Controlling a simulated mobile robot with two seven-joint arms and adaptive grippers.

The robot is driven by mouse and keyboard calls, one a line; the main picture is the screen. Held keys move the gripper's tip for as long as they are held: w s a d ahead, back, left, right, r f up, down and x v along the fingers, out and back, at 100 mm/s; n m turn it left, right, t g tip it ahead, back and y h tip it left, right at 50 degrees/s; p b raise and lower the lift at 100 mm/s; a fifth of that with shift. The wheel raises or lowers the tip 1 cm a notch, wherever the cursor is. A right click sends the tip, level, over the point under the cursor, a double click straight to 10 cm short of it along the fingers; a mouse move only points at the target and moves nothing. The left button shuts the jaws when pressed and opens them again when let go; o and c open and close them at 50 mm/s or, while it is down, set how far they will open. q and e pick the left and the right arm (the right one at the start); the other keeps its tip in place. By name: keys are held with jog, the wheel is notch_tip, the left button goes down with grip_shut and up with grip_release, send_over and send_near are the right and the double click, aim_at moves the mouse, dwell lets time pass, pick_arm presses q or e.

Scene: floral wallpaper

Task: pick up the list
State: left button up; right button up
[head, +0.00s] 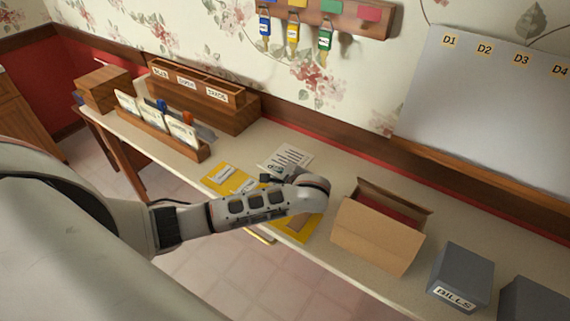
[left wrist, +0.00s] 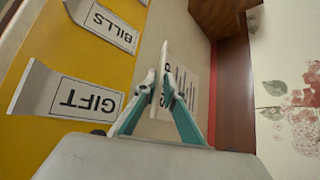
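The list (head: 287,158) is a white sheet with dark printed lines. It lies on the long table (head: 345,178), close to the wall side. It also shows in the left wrist view (left wrist: 188,88), with a thin white raised edge between my fingertips. My left gripper (head: 273,173) is over the near edge of the list. In the left wrist view its teal fingers (left wrist: 160,82) come together on both sides of that raised edge and look shut on it. The sheet looks still on or very near the table. My right gripper is not in view.
A yellow mat (head: 222,182) with GIFT (left wrist: 80,98) and BILLS (left wrist: 110,26) tags lies beside the list. An open cardboard box (head: 375,238) and a grey BILLS box (head: 461,275) stand to the right. Wooden organizers (head: 235,115) stand at the left. Keys hang on a rack (head: 335,15).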

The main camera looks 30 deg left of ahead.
pick_arm(q)
grip_shut()
dwell(0.3)
